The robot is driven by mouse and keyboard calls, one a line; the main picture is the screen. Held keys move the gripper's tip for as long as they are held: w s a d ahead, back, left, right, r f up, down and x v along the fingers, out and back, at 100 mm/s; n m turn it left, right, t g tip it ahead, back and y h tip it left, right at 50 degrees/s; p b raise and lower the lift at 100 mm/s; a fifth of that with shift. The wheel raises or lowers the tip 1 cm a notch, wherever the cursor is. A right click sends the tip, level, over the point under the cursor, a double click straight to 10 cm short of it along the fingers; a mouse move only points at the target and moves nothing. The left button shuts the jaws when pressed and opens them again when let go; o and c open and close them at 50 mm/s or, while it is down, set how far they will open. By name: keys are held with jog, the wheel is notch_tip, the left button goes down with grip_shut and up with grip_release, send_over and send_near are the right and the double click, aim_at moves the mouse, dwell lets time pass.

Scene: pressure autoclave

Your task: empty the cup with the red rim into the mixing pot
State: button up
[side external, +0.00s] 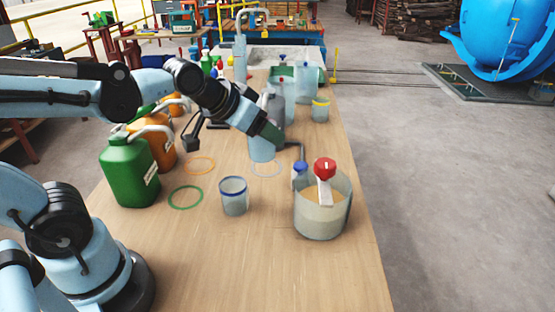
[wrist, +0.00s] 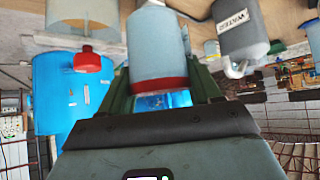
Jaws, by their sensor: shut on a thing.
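The cup with the red rim (wrist: 160,55) is between the fingers of my gripper (wrist: 163,95) in the wrist view, where the scene appears upside down. My gripper is shut on it below the red rim. In the side view the cup's pale blue body (side external: 261,150) shows under my gripper (side external: 272,134), roughly upright, and its rim is hidden. It is by a white ring on the table, and I cannot tell whether it touches the table. The mixing pot (side external: 320,218) stands to the right and nearer, with pale contents and a red-capped part (side external: 325,168) at its rim.
A blue-rimmed cup (side external: 233,197) stands left of the pot. Green (side external: 130,170) and orange (side external: 160,150) jugs stand at the left, near empty green (side external: 186,197) and orange (side external: 199,166) rings. A grey jug (wrist: 240,28) is beside the held cup. A yellow-rimmed cup (side external: 320,110) stands farther back.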

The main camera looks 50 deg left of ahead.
jog(key=shift+s+r, duration=0.2)
jog(key=shift+s, duration=1.1)
jog(key=w+d+f+m+g+h, duration=0.1)
jog(key=w+f+m+g+h, duration=0.1)
jog(key=w+f+m+h, duration=0.4)
jog(key=shift+w+f+m+g, duration=0.3)
jog(key=shift+w+m, duration=1.2)
jog(key=shift+w, duration=0.35)
jog(key=shift+d+r, duration=0.1)
jog(key=shift+d, duration=0.05)
jog(key=shift+s+d+r+y, duration=0.1)
jog(key=shift+d+r+y, duration=0.1)
jog(key=shift+d, duration=0.2)
jog(key=shift+d+r+y, duration=0.1)
jog(key=shift+d+y, duration=0.1)
jog(key=shift+d, duration=0.15)
jog(key=shift+s+d+r+m+y, duration=0.1)
jog(key=shift+d+r+m+y, duration=0.3)
jog(key=shift+d+r+y, duration=0.4)
jog(key=shift+s+d+r+m+y, duration=0.1)
jog(key=shift+d+r+m+y, duration=0.15)
jog(key=shift+r+y, duration=0.35)
jog(key=shift+w+d+r+m+y, duration=0.15)
jog(key=shift+d+r+y, duration=0.15)
jog(key=shift+r, duration=0.45)
jog(key=shift+s+d+r+m+y, duration=0.2)
jog(key=shift+d+r+y, duration=0.15)
jog(key=shift+r, duration=0.35)
